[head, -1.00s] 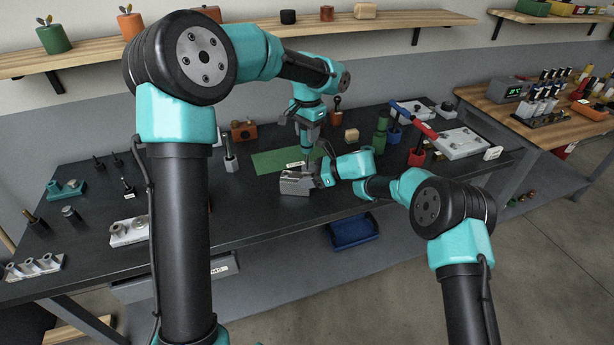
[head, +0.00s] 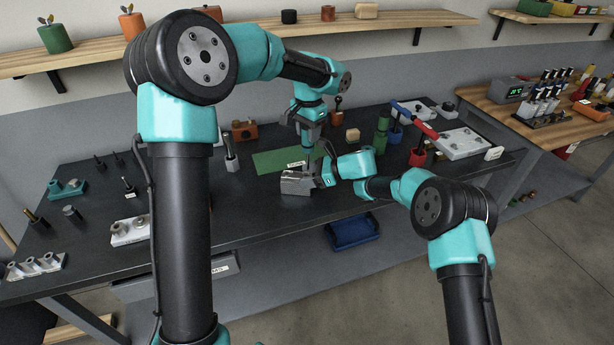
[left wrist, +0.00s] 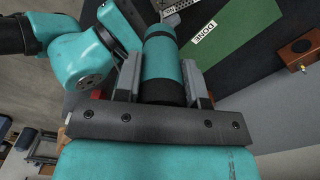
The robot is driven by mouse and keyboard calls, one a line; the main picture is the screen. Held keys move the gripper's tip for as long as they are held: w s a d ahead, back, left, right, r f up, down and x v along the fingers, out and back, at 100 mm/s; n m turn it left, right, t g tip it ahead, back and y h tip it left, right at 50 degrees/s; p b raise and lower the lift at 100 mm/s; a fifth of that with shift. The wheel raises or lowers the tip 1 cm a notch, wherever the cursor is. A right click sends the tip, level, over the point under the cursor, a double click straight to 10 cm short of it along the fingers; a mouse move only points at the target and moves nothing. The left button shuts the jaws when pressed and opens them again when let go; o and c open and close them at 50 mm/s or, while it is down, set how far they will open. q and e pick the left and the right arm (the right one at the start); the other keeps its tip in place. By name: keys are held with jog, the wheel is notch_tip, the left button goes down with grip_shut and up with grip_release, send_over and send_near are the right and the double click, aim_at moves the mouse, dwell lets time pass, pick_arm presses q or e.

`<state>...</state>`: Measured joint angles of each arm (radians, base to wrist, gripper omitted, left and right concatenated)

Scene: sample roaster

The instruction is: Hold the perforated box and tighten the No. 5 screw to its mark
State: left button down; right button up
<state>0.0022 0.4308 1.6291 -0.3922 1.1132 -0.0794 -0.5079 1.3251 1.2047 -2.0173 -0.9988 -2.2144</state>
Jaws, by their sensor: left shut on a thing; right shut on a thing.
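The grey perforated box (head: 294,184) stands at the front middle of the black bench, just in front of the green mat. My right gripper (head: 321,176) is shut on its right side. My left gripper (head: 306,134) points down above the box, shut on an upright driver with a teal handle (head: 308,154). In the left wrist view the teal handle (left wrist: 160,65) sits between both fingers. A corner of the box seems to show at the top, beyond the handle. The driver's tip, the No. 5 screw and its mark are hidden or too small to make out.
The green mat (head: 276,161) has a label reading DONE (left wrist: 203,33). A blue bin (head: 352,232) sits below the bench front.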

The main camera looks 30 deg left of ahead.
pick_arm(q)
jog(key=m, duration=0.3)
jog(key=shift+s+a, duration=0.15)
dwell(0.7)
jog(key=shift+f, duration=1.1)
dwell(0.6)
jog(key=m, duration=1.3)
jog(key=shift+s, duration=0.1)
jog(key=shift+n, duration=0.6)
